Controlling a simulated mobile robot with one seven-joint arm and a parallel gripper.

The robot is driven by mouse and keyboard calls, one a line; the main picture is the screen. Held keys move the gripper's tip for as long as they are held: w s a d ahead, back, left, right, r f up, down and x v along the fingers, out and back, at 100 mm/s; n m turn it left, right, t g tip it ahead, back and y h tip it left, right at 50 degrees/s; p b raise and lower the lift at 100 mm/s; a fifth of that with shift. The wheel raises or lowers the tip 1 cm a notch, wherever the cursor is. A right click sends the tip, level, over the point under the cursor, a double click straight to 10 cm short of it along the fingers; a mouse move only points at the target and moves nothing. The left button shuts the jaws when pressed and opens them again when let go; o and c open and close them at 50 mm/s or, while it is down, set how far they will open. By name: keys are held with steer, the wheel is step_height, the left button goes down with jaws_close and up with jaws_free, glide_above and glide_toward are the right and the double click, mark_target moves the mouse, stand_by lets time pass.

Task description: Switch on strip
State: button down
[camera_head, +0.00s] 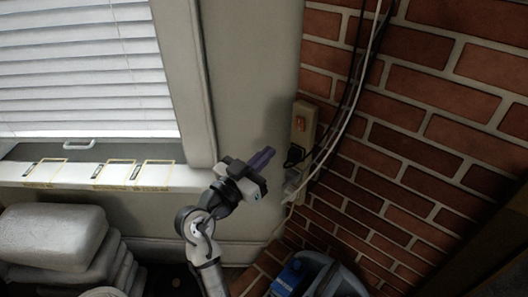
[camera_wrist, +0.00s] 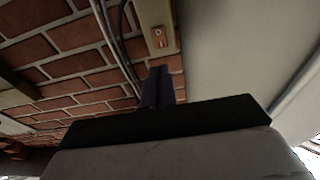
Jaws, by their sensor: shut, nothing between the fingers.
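The power strip (camera_head: 305,118) is a beige upright bar fixed at the corner where the pale wall meets the brick. Its orange rocker switch (camera_head: 299,123) is near the top, and a black plug sits in it lower down. In the wrist view the strip (camera_wrist: 148,12) lies ahead of the fingers, with the switch (camera_wrist: 158,34) showing just beyond their tips. My gripper (camera_head: 266,153) is shut and empty, left of the strip and a little below the switch, apart from it. The fingers also show in the wrist view (camera_wrist: 158,72). I cannot tell the switch's position.
Black and white cables (camera_head: 350,95) hang along the brick wall, right of the strip. A window sill (camera_head: 110,175) with yellow-outlined markings is at the left. Stacked grey sacks (camera_head: 55,240) and a blue container (camera_head: 290,278) stand below. The pale wall before the strip is clear.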

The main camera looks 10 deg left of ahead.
mark_target(300, 121)
steer(key=p+x, duration=0.3)
steer(key=x, duration=0.6)
steer(key=shift+w+d+r, duration=0.15)
steer(key=shift+w+r, duration=0.05)
steer(key=shift+w, duration=0.05)
steer(key=shift+w+d+f, duration=0.1)
steer(key=shift+w+d, duration=0.2)
steer(key=shift+w, duration=0.15)
steer(key=p, duration=0.1)
steer(key=r+p, duration=0.1)
steer(key=shift+w+d+g+p, duration=0.15)
steer(key=shift+w+g+p, duration=0.05)
steer(key=shift+g+p, duration=0.2)
steer(key=shift+f+b, duration=0.2)
steer(key=shift+b, duration=0.1)
